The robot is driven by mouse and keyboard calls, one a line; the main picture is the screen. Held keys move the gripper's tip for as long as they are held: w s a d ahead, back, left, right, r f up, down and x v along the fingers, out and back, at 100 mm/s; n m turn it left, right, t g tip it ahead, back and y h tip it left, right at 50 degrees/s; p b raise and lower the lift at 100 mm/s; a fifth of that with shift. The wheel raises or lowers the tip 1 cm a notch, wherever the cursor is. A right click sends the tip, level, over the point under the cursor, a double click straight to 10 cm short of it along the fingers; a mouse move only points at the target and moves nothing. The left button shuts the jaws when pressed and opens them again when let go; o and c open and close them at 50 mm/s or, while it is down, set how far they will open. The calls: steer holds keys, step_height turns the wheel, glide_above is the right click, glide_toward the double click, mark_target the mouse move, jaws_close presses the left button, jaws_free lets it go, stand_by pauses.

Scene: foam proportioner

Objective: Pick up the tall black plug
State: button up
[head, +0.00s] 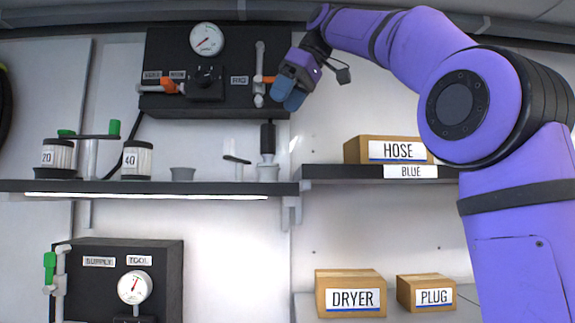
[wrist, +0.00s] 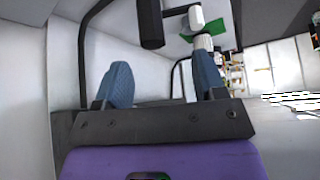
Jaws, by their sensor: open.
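The tall black plug (head: 268,138) stands upright on a small pale base on the upper shelf, below the panel marked RIG. My gripper (head: 284,93) is above it and slightly to the right, apart from it, with its blue fingers tilted down and left. In the wrist view my gripper (wrist: 164,75) shows two blue fingers spread wide with nothing between them. A black cylinder hangs into the top of that view; I cannot tell whether it is the plug.
The gauge panel (head: 165,105) is close behind my gripper. A HOSE box (head: 385,150) stands to the right.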

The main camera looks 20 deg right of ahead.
mark_target(275, 128)
steer(key=w+f, duration=0.1)
steer(key=f, duration=0.1)
steer(key=w+a+f, duration=0.1)
steer(key=shift+w+f, duration=0.4)
steer(key=x, duration=0.4)
steer(key=shift+s+d+f, duration=0.2)
steer(key=shift+f, duration=0.1)
steer(key=shift+w+a+f, duration=0.25)
steer(key=shift+f, duration=0.25)
steer(key=c, duration=1)
